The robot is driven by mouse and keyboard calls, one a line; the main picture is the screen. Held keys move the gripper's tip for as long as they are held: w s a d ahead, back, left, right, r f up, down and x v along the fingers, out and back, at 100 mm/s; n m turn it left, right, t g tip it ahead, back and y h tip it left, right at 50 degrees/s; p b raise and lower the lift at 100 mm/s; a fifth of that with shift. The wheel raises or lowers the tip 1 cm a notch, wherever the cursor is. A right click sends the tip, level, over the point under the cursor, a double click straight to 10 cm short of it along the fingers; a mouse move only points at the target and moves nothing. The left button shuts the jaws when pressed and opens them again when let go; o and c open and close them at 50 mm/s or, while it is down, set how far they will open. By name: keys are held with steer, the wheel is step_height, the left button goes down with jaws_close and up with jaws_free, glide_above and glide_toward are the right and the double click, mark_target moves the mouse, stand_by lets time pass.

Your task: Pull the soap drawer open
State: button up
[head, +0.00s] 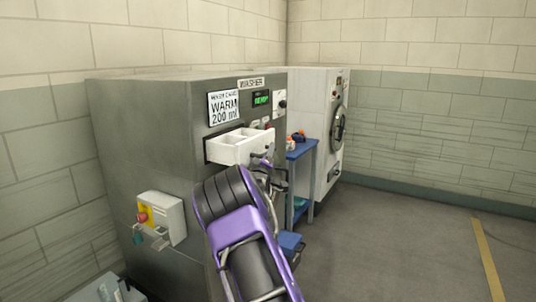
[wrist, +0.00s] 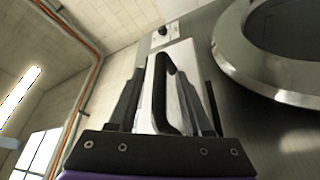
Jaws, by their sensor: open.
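The white soap drawer (head: 240,147) stands out from the front of the grey washer (head: 150,130), with its inner compartments showing from above. In the wrist view the drawer front (wrist: 187,62) is a pale panel with a dark bar handle (wrist: 165,95). My gripper (wrist: 175,85) is open, one finger on each side of the handle. I cannot tell whether either finger touches it. In the head view my gripper (head: 267,170) is at the drawer's front, and my arm covers the washer below it.
A label reading "WARM 200 ml" (head: 224,107) and a green display (head: 261,99) are above the drawer. A blue stand (head: 302,150) with small items is at right, near a white machine (head: 318,120). A round metal door ring (wrist: 270,70) is close. Floor at right is clear.

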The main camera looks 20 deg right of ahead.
steer(key=shift+s, duration=0.1)
steer(key=v, duration=1.7)
steer(key=shift+s+r, duration=0.1)
